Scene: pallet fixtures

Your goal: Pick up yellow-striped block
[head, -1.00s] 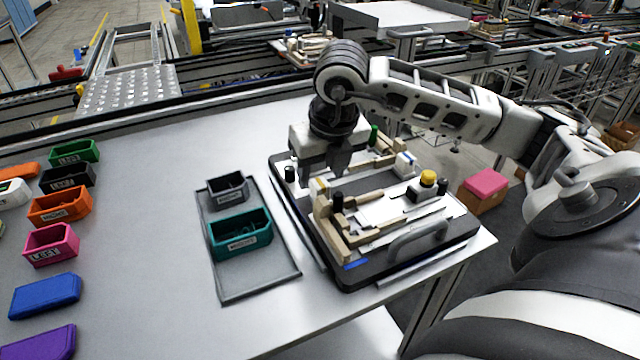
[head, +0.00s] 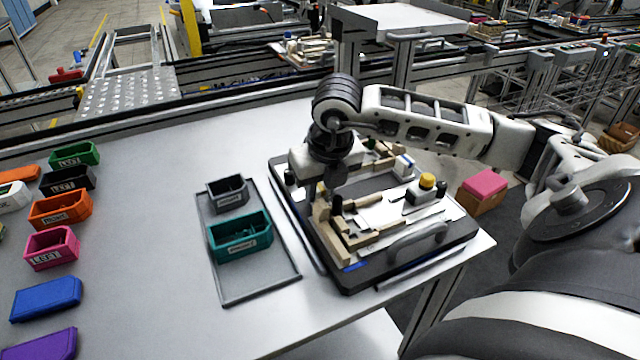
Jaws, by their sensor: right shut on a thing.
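My right gripper (head: 321,190) is lowered onto the left side of the black pallet fixture (head: 350,285). It is shut on a small tan block (head: 321,209), which I take to be the yellow-striped block; the fingers cover its top, so the stripe is hard to see now. The block is still down among the wooden pieces of the fixture, and I cannot tell whether it touches the base. My left gripper is not in view.
A grey tray (head: 262,290) left of the fixture holds a dark bin (head: 229,192) and a teal bin (head: 240,240). Several coloured bins line the table's left side. A black peg stands close beside the gripper. The table (head: 150,230) between is clear.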

